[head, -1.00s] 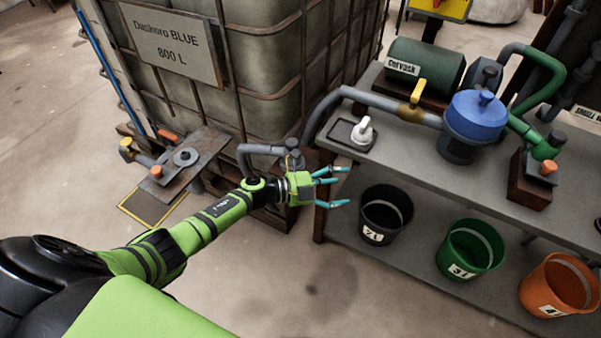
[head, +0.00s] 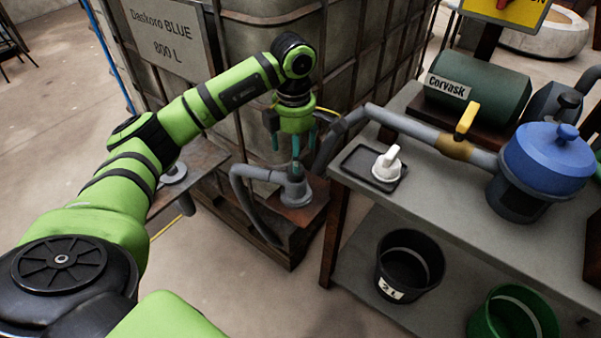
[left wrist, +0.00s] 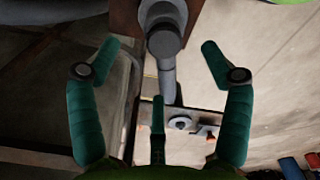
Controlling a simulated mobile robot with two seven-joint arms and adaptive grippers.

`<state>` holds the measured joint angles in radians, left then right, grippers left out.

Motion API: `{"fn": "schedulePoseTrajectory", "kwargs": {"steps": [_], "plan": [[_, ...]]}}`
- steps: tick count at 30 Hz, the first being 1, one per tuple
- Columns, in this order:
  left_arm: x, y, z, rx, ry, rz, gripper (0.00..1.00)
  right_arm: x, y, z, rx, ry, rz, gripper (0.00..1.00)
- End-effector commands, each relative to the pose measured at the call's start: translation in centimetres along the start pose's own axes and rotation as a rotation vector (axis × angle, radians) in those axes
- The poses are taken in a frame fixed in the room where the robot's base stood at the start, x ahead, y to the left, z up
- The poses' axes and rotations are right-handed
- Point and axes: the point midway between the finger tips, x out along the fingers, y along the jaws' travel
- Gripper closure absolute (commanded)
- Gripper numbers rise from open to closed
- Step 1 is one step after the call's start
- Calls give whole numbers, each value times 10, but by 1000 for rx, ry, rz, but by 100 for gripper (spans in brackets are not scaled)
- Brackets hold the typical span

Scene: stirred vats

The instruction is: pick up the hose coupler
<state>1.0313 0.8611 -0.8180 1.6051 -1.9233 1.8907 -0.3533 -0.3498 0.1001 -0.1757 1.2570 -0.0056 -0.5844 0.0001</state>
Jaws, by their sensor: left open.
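A grey upright fitting with a dark top, which looks like the hose coupler (head: 295,190), stands on a small brown ledge at the tank's foot, with a grey hose joined to its side. My left gripper (head: 294,148) is above it, pointing down, with its teal fingers open and empty. In the left wrist view the coupler (left wrist: 163,35) shows at the top, roughly midway between the two spread side fingers of the left gripper (left wrist: 160,62). I cannot tell whether any finger touches it. My right gripper is not in view.
The caged tank (head: 240,50) stands close behind my gripper. A grey bench (head: 440,190) is to the right, with a white-knobbed piece (head: 388,165) on a black tray, a thick grey pipe (head: 400,122) and a blue-lidded pot (head: 545,160). A black bucket (head: 410,270) sits below.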

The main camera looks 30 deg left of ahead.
Motion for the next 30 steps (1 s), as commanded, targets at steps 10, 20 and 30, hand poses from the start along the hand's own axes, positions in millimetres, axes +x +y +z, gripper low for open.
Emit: {"fn": "schedulePoseTrajectory", "kwargs": {"steps": [10, 20, 30], "plan": [[48, -4, 3, 0, 0, -6, 20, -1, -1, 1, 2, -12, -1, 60], [66, -3, 4, 0, -2, -3, 20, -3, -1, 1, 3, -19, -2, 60], [67, -4, 4, 0, -1, -6, 80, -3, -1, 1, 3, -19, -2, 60]]}}
